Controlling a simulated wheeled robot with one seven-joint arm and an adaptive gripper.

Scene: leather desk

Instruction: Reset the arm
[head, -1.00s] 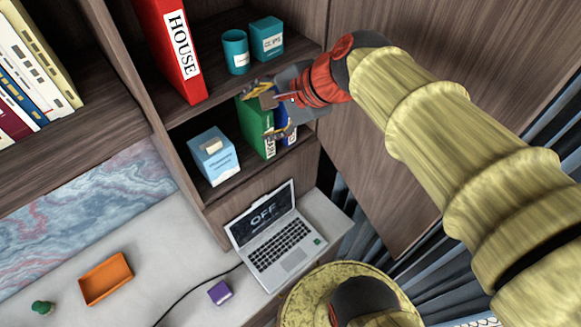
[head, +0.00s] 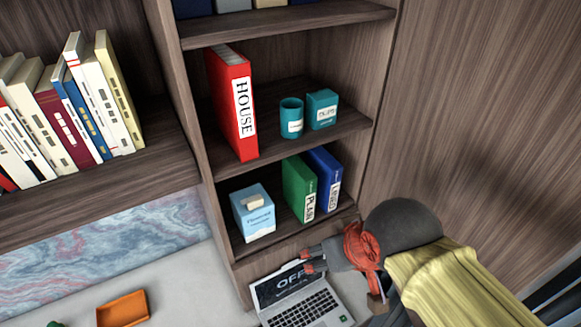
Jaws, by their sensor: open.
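My gripper (head: 308,262) shows in the head view at the lower right, in front of the cabinet and over the top right of the laptop's screen. Its jaws are open and I see nothing between them. My yellow-sleeved arm with a red band reaches in from the lower right corner. Part of the gripper is hidden behind its own wrist.
A shelf (head: 270,153) holds a red HOUSE binder (head: 236,103), a teal cup (head: 291,118) and a teal box (head: 321,109). Below stand a tissue box (head: 254,213), a green binder (head: 299,188) and a blue binder (head: 325,178). A laptop (head: 302,308) and orange tray (head: 123,309) lie on the desk.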

